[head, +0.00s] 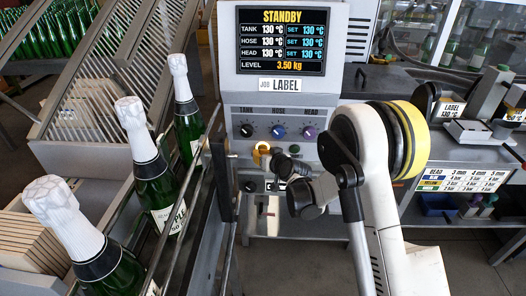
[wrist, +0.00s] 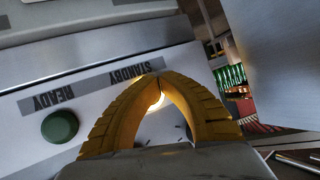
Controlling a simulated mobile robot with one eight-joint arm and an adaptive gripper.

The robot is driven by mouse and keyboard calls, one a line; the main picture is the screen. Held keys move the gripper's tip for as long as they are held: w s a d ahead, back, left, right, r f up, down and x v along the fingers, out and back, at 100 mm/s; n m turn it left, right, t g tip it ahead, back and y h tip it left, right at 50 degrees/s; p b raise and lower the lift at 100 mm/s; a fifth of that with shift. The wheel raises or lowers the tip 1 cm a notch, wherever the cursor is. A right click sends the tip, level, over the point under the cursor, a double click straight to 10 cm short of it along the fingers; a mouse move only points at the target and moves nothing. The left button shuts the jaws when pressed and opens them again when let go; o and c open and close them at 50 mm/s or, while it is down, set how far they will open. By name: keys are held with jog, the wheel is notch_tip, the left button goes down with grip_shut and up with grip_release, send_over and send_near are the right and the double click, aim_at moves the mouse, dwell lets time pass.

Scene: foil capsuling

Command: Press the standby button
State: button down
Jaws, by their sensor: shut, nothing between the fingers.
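The lit yellow standby button (wrist: 156,101) glows under the upside-down STANDBY label (wrist: 130,71) in the wrist view. It shows through the gap between the yellow fingers of my gripper (wrist: 160,80). The fingers arch together with their tips meeting, and nothing is held. The tips lie over the panel near the button and label; I cannot tell if they touch. In the head view my gripper (head: 262,150) is in front of the machine's panel, below the dials, and the button is hidden. The screen (head: 282,42) reads STANDBY.
A dark green button (wrist: 60,126) sits under the READY label (wrist: 54,97). Foil-topped bottles (head: 150,175) stand in a railed lane at left. A label unit (head: 450,108) is at right.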

jog(key=shift+s, duration=0.3)
jog(key=s+b, duration=0.1)
jog(key=s, duration=0.5)
jog(key=shift+b, duration=0.35)
jog(key=shift+a, duration=0.1)
jog(key=s+d+r+m+g+h, duration=0.1)
jog(key=s+d+r+g+h, duration=0.1)
jog(key=s+d+r, duration=0.95)
jog(key=s+d+r+m+g+h, duration=0.1)
jog(key=s+d, duration=0.4)
jog(key=s, duration=0.6)
jog(key=s+d+m+g+h, duration=0.1)
jog(key=s+d+h, duration=0.2)
jog(key=s, duration=0.9)
jog(key=d, duration=0.2)
jog(key=shift+s+d+r+g, duration=0.3)
jog(key=shift+d+r, duration=0.05)
jog(key=shift+d, duration=0.05)
